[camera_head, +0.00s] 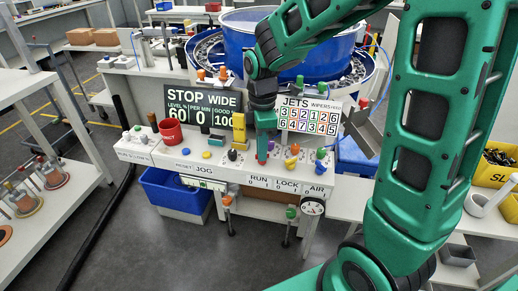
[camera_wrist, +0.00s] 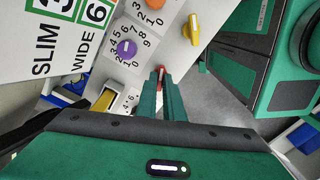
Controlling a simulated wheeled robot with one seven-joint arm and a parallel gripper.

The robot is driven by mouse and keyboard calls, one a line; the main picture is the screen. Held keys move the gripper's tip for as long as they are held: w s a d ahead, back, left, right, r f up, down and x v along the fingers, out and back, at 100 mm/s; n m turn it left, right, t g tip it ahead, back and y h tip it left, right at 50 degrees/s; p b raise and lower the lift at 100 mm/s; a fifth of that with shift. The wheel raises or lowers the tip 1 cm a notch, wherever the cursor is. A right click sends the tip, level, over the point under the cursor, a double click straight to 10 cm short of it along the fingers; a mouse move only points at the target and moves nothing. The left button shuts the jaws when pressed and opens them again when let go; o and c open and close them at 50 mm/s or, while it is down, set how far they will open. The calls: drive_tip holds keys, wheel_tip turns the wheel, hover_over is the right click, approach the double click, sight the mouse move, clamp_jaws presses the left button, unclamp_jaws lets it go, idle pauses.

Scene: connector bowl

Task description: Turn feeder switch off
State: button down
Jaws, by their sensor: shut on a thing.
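My gripper (camera_head: 263,148) points down at the control panel (camera_head: 220,167) on the bench front. It is shut on a small red lever (camera_head: 262,161), whose tip shows between the fingers. In the wrist view my gripper (camera_wrist: 161,75) has its two green fingers together on the red lever (camera_wrist: 160,70). The fingers hide most of the lever, so I cannot tell its position. No feeder label is readable; a RUN 0 1 label (camera_head: 260,180) is on the panel edge in front of the lever.
Close by are a purple dial (camera_wrist: 127,48), an orange dial (camera_wrist: 154,4) and a yellow knob (camera_wrist: 192,29). The blue bowl feeder (camera_head: 240,45) is behind the signs.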

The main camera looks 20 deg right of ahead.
drive_tip(key=shift+w+d+r+n, duration=0.1)
drive_tip(key=shift+w+d+n, duration=0.05)
drive_tip(key=shift+n, duration=0.8)
drive_tip(key=shift+w+d+r+n, duration=0.1)
drive_tip(key=shift+w+n, duration=0.05)
drive_tip(key=shift+n, duration=0.8)
drive_tip(key=c, duration=1.9)
unclamp_jaws()
drive_tip(key=shift+f, duration=0.1)
drive_tip(key=shift+o, duration=0.2)
drive_tip(key=shift+s+a+n, duration=0.1)
drive_tip(key=shift+n, duration=0.2)
wheel_tip(320, 180, up, 11)
drive_tip(key=shift+f, duration=0.2)
